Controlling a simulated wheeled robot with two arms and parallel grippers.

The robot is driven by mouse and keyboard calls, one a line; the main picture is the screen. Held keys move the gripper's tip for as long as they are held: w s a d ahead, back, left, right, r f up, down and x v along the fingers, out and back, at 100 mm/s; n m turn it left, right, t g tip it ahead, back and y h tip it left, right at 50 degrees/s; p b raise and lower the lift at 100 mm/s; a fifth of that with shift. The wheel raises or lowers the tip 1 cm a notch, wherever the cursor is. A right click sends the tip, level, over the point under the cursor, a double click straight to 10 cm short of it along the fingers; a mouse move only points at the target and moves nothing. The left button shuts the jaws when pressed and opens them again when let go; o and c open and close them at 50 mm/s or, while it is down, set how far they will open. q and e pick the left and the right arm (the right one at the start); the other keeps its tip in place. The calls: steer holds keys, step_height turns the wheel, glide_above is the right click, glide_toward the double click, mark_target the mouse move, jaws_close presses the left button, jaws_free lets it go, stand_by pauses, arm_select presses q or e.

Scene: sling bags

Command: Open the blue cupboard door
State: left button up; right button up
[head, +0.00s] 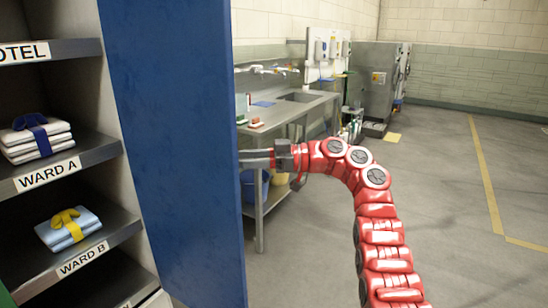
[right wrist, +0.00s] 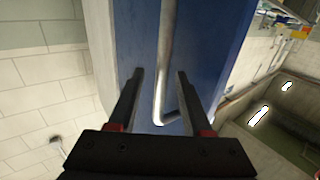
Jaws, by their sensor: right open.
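The blue cupboard door (head: 175,150) stands swung open in the head view, with its inner face towards me and the shelves showing to its left. Its outer face (right wrist: 205,35) shows in the right wrist view with a metal bar handle (right wrist: 167,50). My right gripper (head: 257,157) is at the door's free edge, its tips partly hidden by the door. In the right wrist view this gripper (right wrist: 158,75) is open, with the handle between its two fingers. I cannot tell whether the fingers touch it. My left gripper is not in view.
The cupboard shelves (head: 95,145) hold folded white linen (head: 35,138) and blue linen (head: 68,230). Behind the door a metal sink bench (head: 320,101) stands along the wall, with a blue bucket (head: 255,188) below. Open floor (head: 450,190) lies at right.

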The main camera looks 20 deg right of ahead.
steer(key=p+v, duration=0.6)
steer(key=v, duration=1)
steer(key=shift+p, duration=0.3)
